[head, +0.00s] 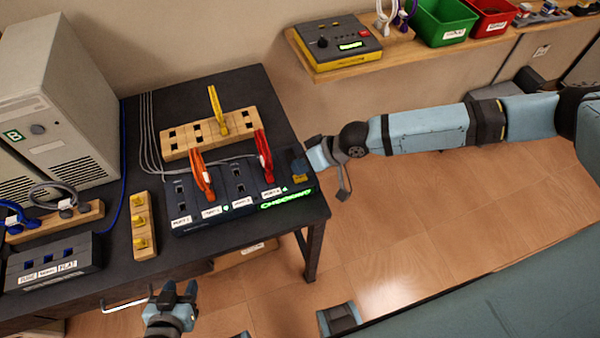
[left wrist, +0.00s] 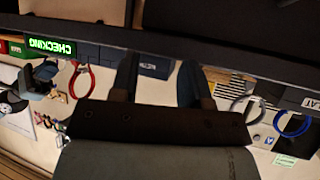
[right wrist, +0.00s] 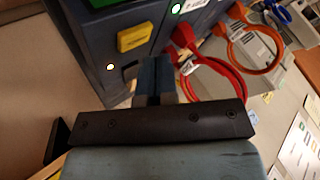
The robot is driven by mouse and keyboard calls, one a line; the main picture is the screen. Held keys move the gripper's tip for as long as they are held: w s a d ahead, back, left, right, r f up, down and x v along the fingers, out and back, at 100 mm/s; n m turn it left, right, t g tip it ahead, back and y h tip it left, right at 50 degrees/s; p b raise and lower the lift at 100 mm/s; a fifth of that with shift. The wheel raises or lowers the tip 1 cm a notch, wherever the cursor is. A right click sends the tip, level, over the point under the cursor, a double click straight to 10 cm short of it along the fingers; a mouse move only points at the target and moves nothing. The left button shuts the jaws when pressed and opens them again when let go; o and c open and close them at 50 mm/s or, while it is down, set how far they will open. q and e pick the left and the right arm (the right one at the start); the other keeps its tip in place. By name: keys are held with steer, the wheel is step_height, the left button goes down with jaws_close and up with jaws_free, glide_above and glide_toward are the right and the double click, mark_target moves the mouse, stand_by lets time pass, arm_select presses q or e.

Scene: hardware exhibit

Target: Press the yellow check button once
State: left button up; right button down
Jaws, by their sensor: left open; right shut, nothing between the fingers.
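The yellow check button (right wrist: 135,37) sits on the dark port panel (right wrist: 160,14) in the right wrist view. My right gripper (right wrist: 155,78) is shut and empty, its fingertips close to the panel face and just below the button in that picture; I cannot tell whether they touch the panel. A green display reading CHECKING (head: 286,199) is lit on the panel (head: 218,216). My left gripper (head: 178,290) is open and empty in front of the table.
A red cable (head: 264,155) and an orange cable (head: 202,175) are plugged into the panel. A wooden block with a yellow cable (head: 217,110) stands behind it. A computer tower (head: 55,90) is at left. A shelf (head: 345,72) holds a grey-yellow box and bins.

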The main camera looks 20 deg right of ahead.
steer(key=shift+r+p, duration=0.5)
step_height(320, 180, up, 4)
steer(key=p, duration=0.3)
steer(key=shift+f, duration=0.25)
steer(key=shift+r+p, duration=0.3)
steer(key=shift+p, duration=0.1)
steer(key=shift+f, duration=0.1)
